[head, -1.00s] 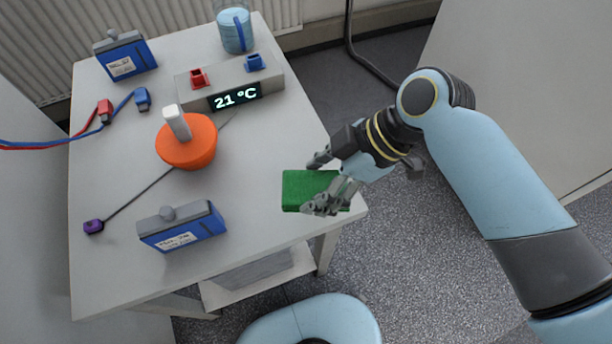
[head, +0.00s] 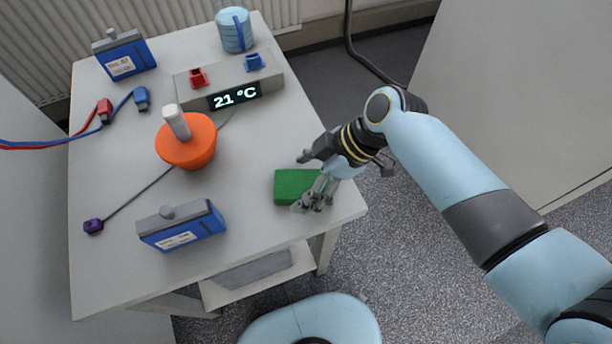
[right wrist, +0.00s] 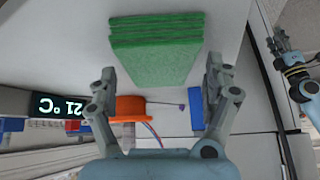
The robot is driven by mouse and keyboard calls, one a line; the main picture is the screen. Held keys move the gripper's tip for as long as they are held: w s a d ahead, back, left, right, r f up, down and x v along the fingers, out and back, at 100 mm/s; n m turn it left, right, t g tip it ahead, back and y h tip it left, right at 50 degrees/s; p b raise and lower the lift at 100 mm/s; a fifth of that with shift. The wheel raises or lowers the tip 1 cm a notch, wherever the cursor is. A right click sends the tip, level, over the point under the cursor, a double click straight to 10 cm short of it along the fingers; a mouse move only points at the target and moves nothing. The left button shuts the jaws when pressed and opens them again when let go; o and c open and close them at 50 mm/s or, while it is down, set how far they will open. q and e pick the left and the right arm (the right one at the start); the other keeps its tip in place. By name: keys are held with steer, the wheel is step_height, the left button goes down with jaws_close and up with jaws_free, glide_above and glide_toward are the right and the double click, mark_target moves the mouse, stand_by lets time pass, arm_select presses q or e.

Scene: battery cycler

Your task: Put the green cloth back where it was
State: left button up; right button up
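The green cloth (head: 293,185) is a folded, layered block near the right edge of the white table (head: 258,222). It fills the upper middle of the right wrist view (right wrist: 155,48). My right gripper (head: 309,182) is at the cloth's right side and hides part of it in the head view. In the right wrist view its fingers (right wrist: 160,70) are spread wide, one on each side of the cloth, with visible gaps. The cloth appears to lie on the table. My left gripper (right wrist: 278,42) shows small at the right of the wrist view; its opening is unclear.
An orange round object (head: 187,147) with a pale handle stands mid-table. A blue battery (head: 181,230) is at the front. The cycler (head: 215,83) reads 21 °C, with a blue mug (head: 235,32) behind it. Bare table lies left of the cloth.

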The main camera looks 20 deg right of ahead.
steer(key=shift+r, duration=0.1)
steer(key=v, duration=1.2)
